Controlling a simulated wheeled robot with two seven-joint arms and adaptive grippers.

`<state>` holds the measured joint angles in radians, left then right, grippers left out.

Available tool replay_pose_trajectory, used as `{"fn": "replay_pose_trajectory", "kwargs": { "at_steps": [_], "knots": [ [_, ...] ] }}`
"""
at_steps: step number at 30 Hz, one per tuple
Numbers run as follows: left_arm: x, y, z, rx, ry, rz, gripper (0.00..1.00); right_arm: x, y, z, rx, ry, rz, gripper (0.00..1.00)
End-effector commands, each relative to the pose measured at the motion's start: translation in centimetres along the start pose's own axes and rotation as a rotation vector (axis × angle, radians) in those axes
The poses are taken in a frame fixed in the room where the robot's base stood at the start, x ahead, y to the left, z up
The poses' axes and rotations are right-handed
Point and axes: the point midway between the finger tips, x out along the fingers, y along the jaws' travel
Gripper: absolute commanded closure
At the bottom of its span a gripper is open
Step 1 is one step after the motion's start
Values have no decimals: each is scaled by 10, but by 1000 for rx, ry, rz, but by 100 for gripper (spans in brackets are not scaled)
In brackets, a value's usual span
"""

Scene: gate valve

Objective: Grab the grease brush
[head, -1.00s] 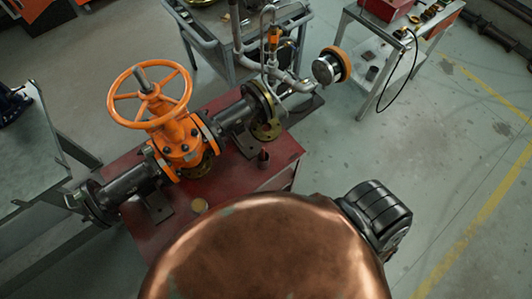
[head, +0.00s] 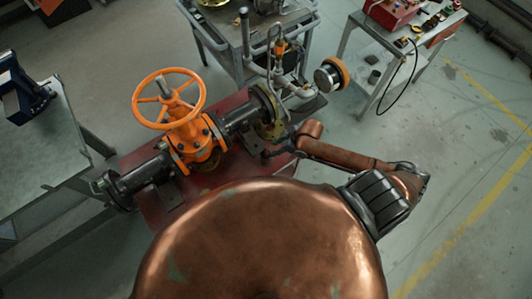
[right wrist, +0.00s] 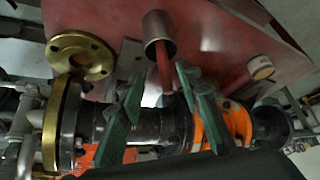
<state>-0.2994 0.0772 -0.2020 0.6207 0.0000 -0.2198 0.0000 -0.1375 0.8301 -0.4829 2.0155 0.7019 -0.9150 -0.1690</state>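The grease brush (right wrist: 164,72) shows in the right wrist view as a reddish handle sticking out of a metal cup (right wrist: 158,32) on the red bench. My right gripper (right wrist: 158,82) has its two green-padded fingers spread wide, and the handle appears between them in the picture. I cannot tell whether either finger touches it. In the head view my right gripper (head: 270,153) is small and dark, over the bench beside the valve pipe, and the brush and cup are not clearly visible there. My left gripper is not in view.
The orange gate valve (head: 196,140) and its dark pipe stand on the red bench (head: 140,203). A brass ring (right wrist: 62,47) and a small tin (right wrist: 262,67) lie near the cup. A grey cart (head: 212,52) stands behind, and a bench with a blue vise (head: 28,98) stands left.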

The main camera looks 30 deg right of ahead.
Motion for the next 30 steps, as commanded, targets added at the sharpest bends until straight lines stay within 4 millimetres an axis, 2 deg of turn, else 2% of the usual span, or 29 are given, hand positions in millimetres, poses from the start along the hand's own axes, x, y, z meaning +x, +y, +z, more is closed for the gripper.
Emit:
{"fn": "replay_pose_trajectory", "kwargs": {
  "at_steps": [1,3,8,17,25,30],
  "knots": [
    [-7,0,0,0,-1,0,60,-14,3,-8,-34,-3,-15,68],
    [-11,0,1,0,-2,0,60,-23,2,-13,-62,-4,-39,68],
    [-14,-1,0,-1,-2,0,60,-32,0,-18,-93,-7,-69,68],
    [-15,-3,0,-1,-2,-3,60,-4,-3,-19,-93,-5,-74,68],
    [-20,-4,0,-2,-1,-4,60,34,-5,-19,-92,-6,-73,68],
    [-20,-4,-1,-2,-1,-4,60,44,-5,-18,-95,-6,-71,68]
  ]
}}
